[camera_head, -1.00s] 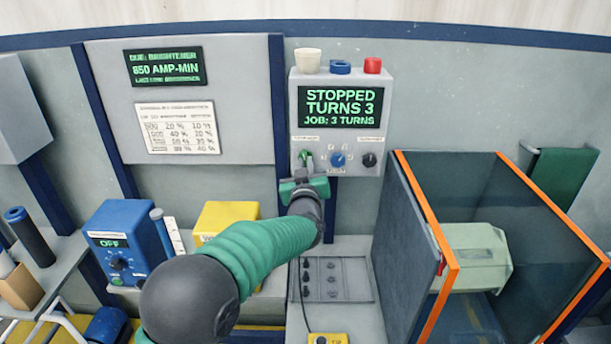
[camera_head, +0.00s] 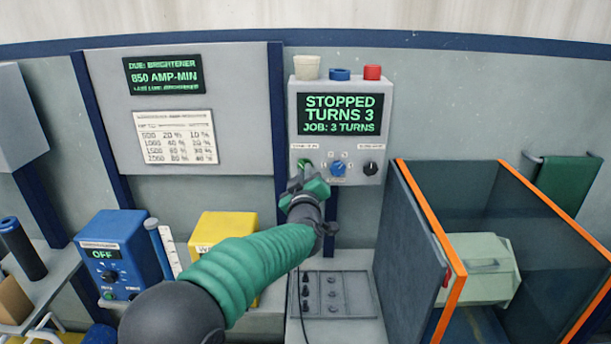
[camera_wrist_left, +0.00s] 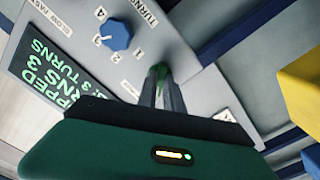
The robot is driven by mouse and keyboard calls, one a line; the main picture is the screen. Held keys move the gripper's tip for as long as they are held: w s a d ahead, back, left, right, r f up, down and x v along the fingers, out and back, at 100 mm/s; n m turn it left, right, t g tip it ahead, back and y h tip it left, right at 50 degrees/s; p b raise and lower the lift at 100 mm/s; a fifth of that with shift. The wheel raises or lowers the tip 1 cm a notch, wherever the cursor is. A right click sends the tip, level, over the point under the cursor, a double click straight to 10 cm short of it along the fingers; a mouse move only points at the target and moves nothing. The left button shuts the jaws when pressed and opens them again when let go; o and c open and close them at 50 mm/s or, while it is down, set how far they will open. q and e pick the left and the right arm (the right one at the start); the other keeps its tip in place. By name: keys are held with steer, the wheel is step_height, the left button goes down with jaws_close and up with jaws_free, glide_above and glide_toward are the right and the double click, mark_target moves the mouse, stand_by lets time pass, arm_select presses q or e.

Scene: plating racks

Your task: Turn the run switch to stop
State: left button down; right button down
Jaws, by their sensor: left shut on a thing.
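The grey control box (camera_head: 380,92) on the wall has a screen (camera_head: 340,115) reading "STOPPED, TURNS 3, JOB: 3 TURNS". Its green run switch (camera_head: 304,164) is at the lower left of the panel, partly hidden by my gripper. My left gripper (camera_head: 303,177) is at the switch, its body tilted. In the left wrist view its narrow fingers (camera_wrist_left: 161,88) are shut on the green switch (camera_wrist_left: 161,69). The switch's exact angle is hard to read. My right gripper is not in view.
A blue turns dial (camera_head: 338,168) and a black knob (camera_head: 370,168) sit right of the switch. A white cup, a blue ring and a red piece top the box. An orange-edged clear enclosure (camera_head: 437,250) stands at right. A blue unit (camera_head: 125,245) reads "OFF".

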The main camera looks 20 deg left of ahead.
arm_select(q)
steer(key=shift+f, duration=0.2)
steer(key=c, duration=1.5)
jaws_free()
steer(key=shift+r, duration=0.1)
steer(key=shift+s, duration=0.1)
steer(key=b+v, duration=0.2)
steer(key=v, duration=1.4)
steer(key=shift+s+d, duration=0.15)
steer(key=shift+s, duration=0.15)
